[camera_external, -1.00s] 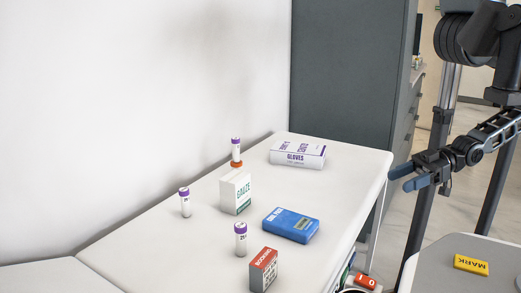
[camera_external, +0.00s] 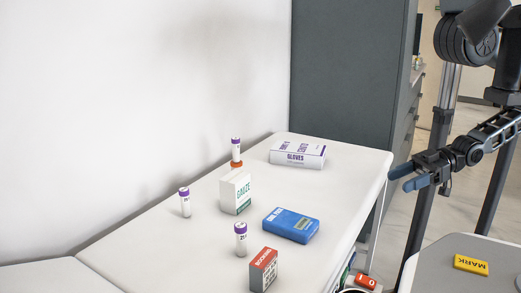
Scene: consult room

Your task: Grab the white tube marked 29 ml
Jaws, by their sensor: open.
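Three white tubes with purple caps stand upright on the white table (camera_external: 140,262). One tube (camera_external: 241,242) is at the front, left of a red and grey box. Another tube (camera_external: 185,205) stands at the left. The third tube (camera_external: 236,151) is at the back, with an orange-red part at its foot, behind the gauze box. Their markings are too small to read, so I cannot tell which is 29 ml. My gripper (camera_external: 399,178) is open and empty, off the right edge of the table, well apart from all three tubes.
A gauze box (camera_external: 236,193), a blue box (camera_external: 291,225), a red and grey box (camera_external: 264,270) and a gloves box (camera_external: 298,155) stand on the table. A yellow box (camera_external: 471,264) lies on a grey surface at lower right. A wall borders the table's far-left side.

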